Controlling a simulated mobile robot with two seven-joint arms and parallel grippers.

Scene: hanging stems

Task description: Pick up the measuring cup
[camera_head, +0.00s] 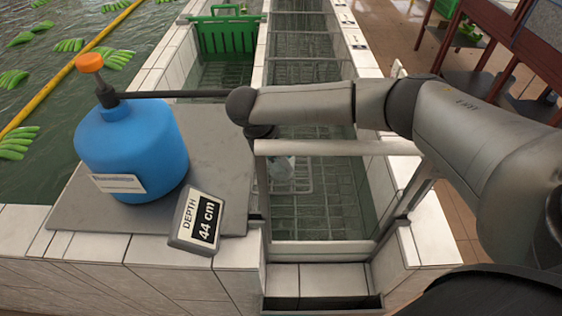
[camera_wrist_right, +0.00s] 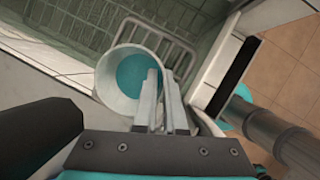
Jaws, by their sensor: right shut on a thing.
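The measuring cup (camera_wrist_right: 110,91) is a pale, round, open-topped cup with teal inside, seen from above in the right wrist view. My right gripper (camera_wrist_right: 160,85) is shut on its rim at the right side, with one finger over the inside and the other outside the wall. My left gripper is not in view.
A blue tank (camera_head: 128,150) with an orange knob and a depth sign (camera_head: 197,221) stand on the grey slab (camera_head: 222,150) left of the channel. A white frame (camera_head: 340,147) spans the channel near the cup. A wire rack (camera_wrist_right: 178,52) lies beside the cup. A green crate (camera_head: 225,38) sits farther back.

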